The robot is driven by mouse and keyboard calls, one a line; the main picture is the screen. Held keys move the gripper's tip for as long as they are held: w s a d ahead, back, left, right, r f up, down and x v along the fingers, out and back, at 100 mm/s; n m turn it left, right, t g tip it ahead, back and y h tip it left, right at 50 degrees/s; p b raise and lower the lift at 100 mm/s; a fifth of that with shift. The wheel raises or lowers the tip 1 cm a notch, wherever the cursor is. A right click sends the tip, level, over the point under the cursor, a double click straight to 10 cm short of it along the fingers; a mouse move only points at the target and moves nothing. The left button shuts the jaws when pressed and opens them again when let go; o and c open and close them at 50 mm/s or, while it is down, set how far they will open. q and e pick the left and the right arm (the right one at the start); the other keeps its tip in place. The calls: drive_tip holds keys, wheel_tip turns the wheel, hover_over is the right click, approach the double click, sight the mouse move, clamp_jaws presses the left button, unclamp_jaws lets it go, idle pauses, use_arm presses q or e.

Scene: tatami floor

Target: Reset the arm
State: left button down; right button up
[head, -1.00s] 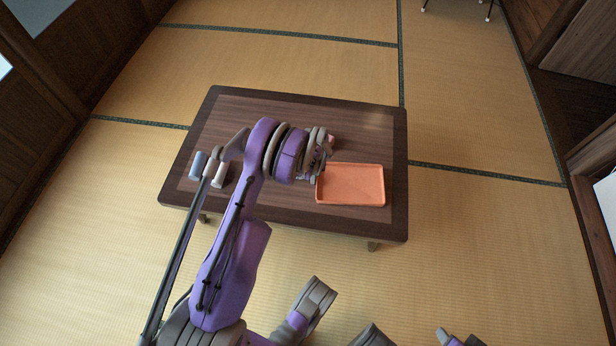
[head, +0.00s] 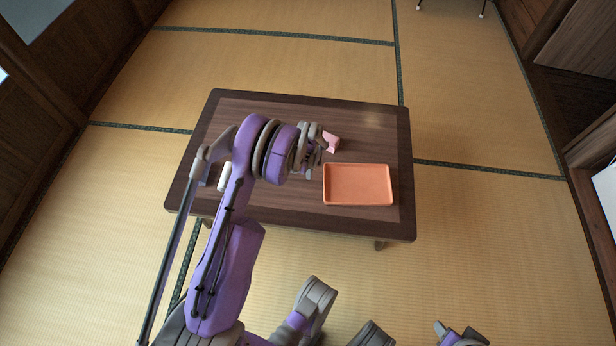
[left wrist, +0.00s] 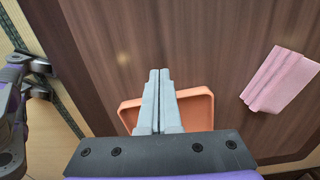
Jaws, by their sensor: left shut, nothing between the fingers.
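My left gripper (head: 321,150) is above the low dark wooden table (head: 270,208), left of the orange tray in the head view. In the left wrist view its two grey fingers (left wrist: 158,95) are together with nothing between them. They cover part of the orange tray (left wrist: 197,108) there. My purple left arm reaches in from the bottom left of the head view. My right gripper cannot be made out; only parts of my body show along the bottom edge.
The orange tray (head: 358,186) looks empty on the table's right side. A white cylinder (head: 225,177) is partly hidden by my left arm. Tatami surrounds the table.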

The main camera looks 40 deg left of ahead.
use_arm(q)
wheel_tip(320, 180, up, 7)
drive_tip(key=p, duration=0.1)
drive_tip(key=shift+d+f, duration=0.15)
